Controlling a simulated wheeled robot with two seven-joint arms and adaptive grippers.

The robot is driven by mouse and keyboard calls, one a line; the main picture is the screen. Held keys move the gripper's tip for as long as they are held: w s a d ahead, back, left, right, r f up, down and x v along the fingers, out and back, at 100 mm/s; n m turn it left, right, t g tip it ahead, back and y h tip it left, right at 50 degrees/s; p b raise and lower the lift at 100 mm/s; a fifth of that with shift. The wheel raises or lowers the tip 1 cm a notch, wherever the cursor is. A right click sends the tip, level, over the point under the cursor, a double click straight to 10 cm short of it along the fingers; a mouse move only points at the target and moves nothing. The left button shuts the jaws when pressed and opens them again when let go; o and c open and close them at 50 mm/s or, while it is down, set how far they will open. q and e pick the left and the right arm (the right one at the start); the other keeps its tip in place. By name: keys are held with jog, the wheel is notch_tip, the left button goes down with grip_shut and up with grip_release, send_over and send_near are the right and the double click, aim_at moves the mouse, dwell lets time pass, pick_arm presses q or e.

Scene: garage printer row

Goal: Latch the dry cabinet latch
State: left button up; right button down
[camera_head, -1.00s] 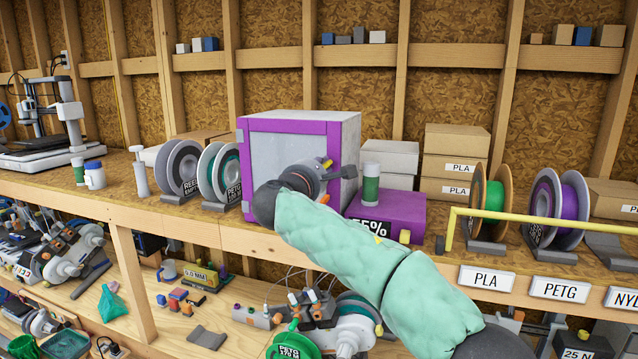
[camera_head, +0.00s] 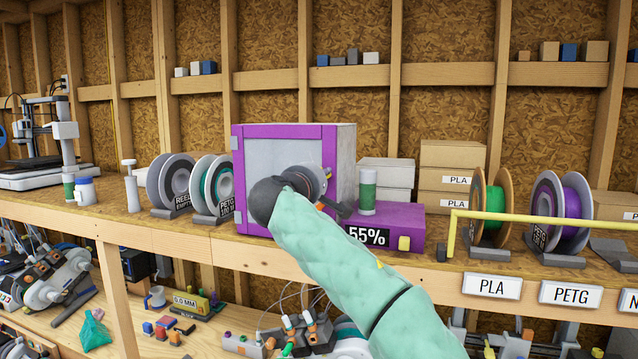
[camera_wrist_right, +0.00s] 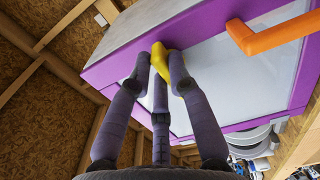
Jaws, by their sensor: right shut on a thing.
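The dry cabinet (camera_head: 284,133) is a grey box with a purple-framed front, standing on the upper shelf. Its door looks closed in the head view. In the right wrist view its purple frame (camera_wrist_right: 130,62) and pale door panel (camera_wrist_right: 215,70) fill the upper right. My right gripper (camera_wrist_right: 160,76) has its dark fingers shut around the yellow latch (camera_wrist_right: 160,56) at the frame's edge. An orange handle (camera_wrist_right: 262,38) sticks out from the door nearby. In the head view my right gripper (camera_head: 326,178) is at the cabinet's right front side, and my wrist hides part of the door. My left gripper is not in view.
A purple box reading 55% (camera_head: 405,225) with a green-and-white canister (camera_head: 367,192) on it stands close to the right of the cabinet. Spools (camera_head: 210,185) stand to its left. A yellow rail (camera_head: 540,214) runs along the shelf edge at right.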

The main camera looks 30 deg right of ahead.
jog(key=shift+f+m, duration=0.1)
jog(key=shift+m, duration=0.2)
dwell(0.4)
jog(key=c, duration=1.1)
grip_release()
jog(key=shift+c, duration=0.2)
jog(key=shift+a, duration=0.1)
jog(key=v, duration=1.1)
jog(key=shift+s+a, duration=0.25)
jog(key=shift+s, duration=0.1)
